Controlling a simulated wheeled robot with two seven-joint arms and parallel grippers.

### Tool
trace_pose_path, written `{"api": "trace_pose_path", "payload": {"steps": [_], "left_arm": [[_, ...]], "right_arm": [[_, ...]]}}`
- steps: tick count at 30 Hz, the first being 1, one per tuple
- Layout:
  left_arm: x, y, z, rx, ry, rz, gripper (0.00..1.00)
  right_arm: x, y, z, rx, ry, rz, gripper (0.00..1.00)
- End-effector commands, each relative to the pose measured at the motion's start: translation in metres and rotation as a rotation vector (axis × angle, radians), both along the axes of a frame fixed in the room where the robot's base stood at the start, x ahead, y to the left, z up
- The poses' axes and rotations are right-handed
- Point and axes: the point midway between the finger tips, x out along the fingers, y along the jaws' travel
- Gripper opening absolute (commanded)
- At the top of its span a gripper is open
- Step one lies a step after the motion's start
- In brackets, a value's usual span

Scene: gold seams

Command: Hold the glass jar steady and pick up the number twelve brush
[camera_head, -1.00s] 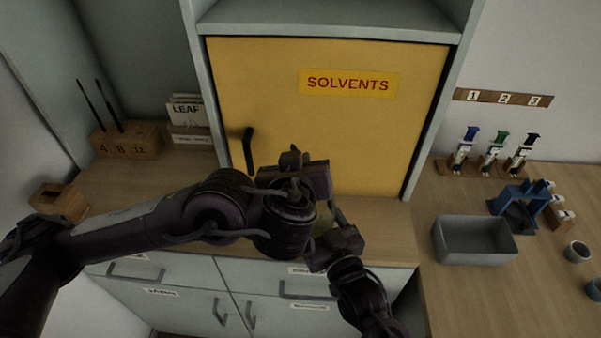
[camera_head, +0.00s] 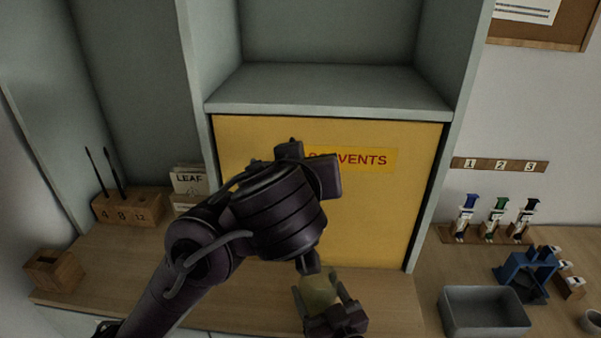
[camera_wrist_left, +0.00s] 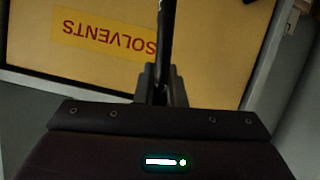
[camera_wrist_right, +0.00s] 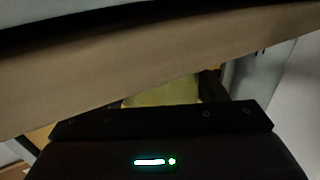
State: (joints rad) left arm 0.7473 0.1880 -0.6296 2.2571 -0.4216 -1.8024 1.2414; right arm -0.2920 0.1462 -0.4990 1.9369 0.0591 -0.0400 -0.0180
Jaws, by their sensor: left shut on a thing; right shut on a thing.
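The rack (camera_head: 150,210) at the left is marked 4, 8 and 12. Brushes stand at 4 and 8, and no brush shows at 12. My left gripper (camera_wrist_left: 162,85) is shut on a thin dark brush handle (camera_wrist_left: 166,35) in the left wrist view; its number is not readable. In the head view my left wrist is in front of the yellow door, above the jar, and hides the brush. My right gripper (camera_head: 324,294) is shut on the yellowish glass jar (camera_head: 318,287) at the counter's front. The jar also shows in the right wrist view (camera_wrist_right: 165,92), partly hidden.
The yellow SOLVENTS door (camera_head: 385,200) stands behind my arms. A grey bin (camera_head: 484,312), a blue fixture (camera_head: 528,272) and a rack of several tubes (camera_head: 490,234) are at the right. A wooden block (camera_head: 53,270) is at the far left. The counter between it and the jar is mostly clear.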

Motion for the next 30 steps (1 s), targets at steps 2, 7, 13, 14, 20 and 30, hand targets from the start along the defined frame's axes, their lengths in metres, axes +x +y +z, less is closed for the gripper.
{"api": "trace_pose_path", "payload": {"steps": [2, 7, 13, 14, 20, 30], "left_arm": [[0.000, 0.000, 0.000, 0.000, 0.000, 0.000, 0.00], [0.000, 0.000, 0.000, 0.001, -0.001, 0.000, 0.00], [0.000, 0.000, 0.000, 0.001, -0.001, 0.000, 0.00], [0.000, 0.000, 0.000, 0.001, -0.001, 0.000, 0.00], [0.000, 0.000, 0.000, 0.001, -0.001, 0.000, 0.00], [0.000, 0.000, 0.000, 0.001, -0.001, 0.000, 0.00]], "right_arm": [[0.000, 0.000, 0.000, 0.000, 0.000, 0.000, 0.36], [0.000, 0.000, 0.000, 0.000, 0.000, 0.000, 0.88], [0.000, 0.000, 0.000, 0.000, 0.000, 0.000, 0.91], [0.000, 0.000, 0.000, 0.000, 0.000, 0.000, 0.91], [-0.010, -0.005, -0.001, -0.002, 0.001, 0.000, 0.91], [-0.072, -0.035, -0.002, -0.003, 0.004, 0.001, 0.91]]}}
